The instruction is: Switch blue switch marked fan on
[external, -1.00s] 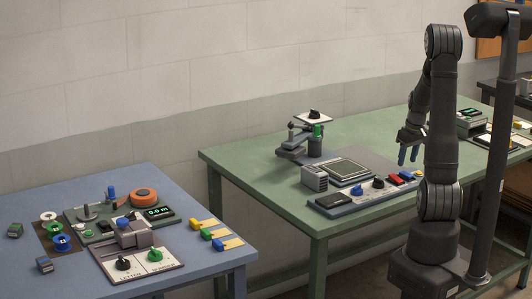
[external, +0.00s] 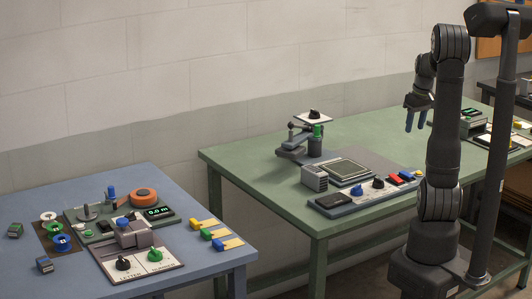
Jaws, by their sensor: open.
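My gripper (external: 416,121) has blue fingertips that point down and stand apart with nothing between them. It is in the air above the right part of the green table, in the external view. Below it is a control panel (external: 340,209) with a row of controls along its front. A blue control (external: 406,176) sits between a red switch (external: 396,180) and a yellow one (external: 417,173). A blue knob (external: 357,191) is farther left, beside a black knob (external: 378,183). The labels are too small to read, so I cannot tell which blue control is marked fan, nor its position.
A grey press-like device (external: 307,139) stands at the back of the green table (external: 240,166). A flat plate (external: 352,170) and a grey box (external: 314,178) lie behind the controls. A blue table (external: 190,270) with other devices is at the left. The air around my gripper is clear.

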